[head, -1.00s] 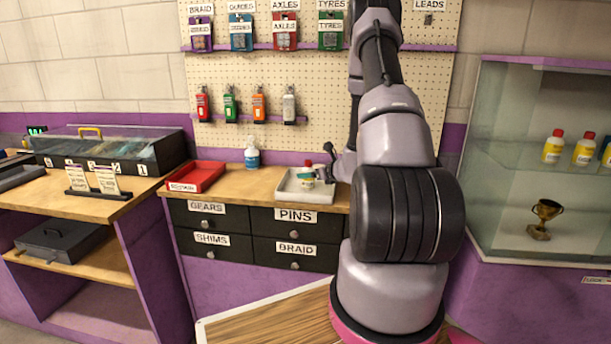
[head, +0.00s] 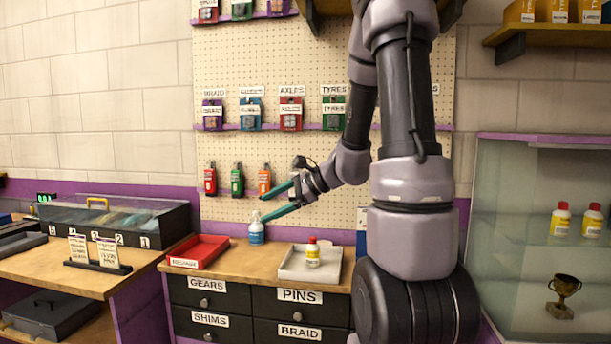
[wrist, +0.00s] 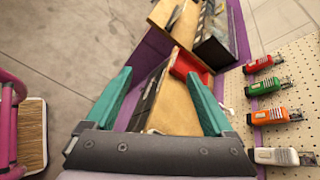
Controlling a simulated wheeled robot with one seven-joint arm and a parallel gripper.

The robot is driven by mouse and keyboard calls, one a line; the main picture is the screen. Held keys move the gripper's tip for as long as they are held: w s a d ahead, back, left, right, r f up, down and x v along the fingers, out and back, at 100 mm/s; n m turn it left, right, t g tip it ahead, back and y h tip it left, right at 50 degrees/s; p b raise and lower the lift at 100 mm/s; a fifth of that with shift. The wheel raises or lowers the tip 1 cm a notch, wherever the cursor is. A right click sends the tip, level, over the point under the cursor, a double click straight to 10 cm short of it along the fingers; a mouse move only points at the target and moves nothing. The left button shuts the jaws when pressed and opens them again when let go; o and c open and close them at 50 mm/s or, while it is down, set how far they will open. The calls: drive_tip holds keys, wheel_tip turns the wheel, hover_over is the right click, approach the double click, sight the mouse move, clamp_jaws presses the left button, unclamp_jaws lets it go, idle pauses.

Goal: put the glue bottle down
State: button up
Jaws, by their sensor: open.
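The glue bottle (head: 313,254), white with a red cap and a yellow label, stands upright in the shallow grey tray (head: 291,274) on the wooden counter. My gripper (head: 264,208) is open and empty, its teal fingers pointing left. It is above and to the left of the bottle, clear of it. In the wrist view the two fingers (wrist: 158,73) are spread wide with nothing between them. The glue bottle does not show in the wrist view.
A blue spray bottle (head: 256,230) stands on the counter close below my fingertips in the picture. A red tray (head: 207,247) is left of it. Tools, including a green one (head: 237,179), hang on the pegboard behind. A glass cabinet (head: 510,250) is at the right.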

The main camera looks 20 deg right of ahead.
drive_tip(key=s+a+r+n+g+h, duration=0.1)
drive_tip(key=s+a+r+n, duration=0.15)
drive_tip(key=s+n, duration=0.2)
drive_tip(key=s+a+r+n+g+h, duration=0.1)
drive_tip(key=s+r+n+g, duration=0.15)
drive_tip(key=s, duration=0.35)
drive_tip(key=s+d+r+n+t+h, duration=0.3)
drive_tip(key=s+d+r+n+h, duration=0.1)
drive_tip(key=s+r+n+h, duration=0.2)
drive_tip(key=shift+s+d+r+n+t, duration=0.15)
drive_tip(key=shift+s+d+n+t, duration=0.2)
drive_tip(key=shift+s+n, duration=0.6)
drive_tip(key=shift+s+m, duration=0.25)
drive_tip(key=shift+m, duration=0.1)
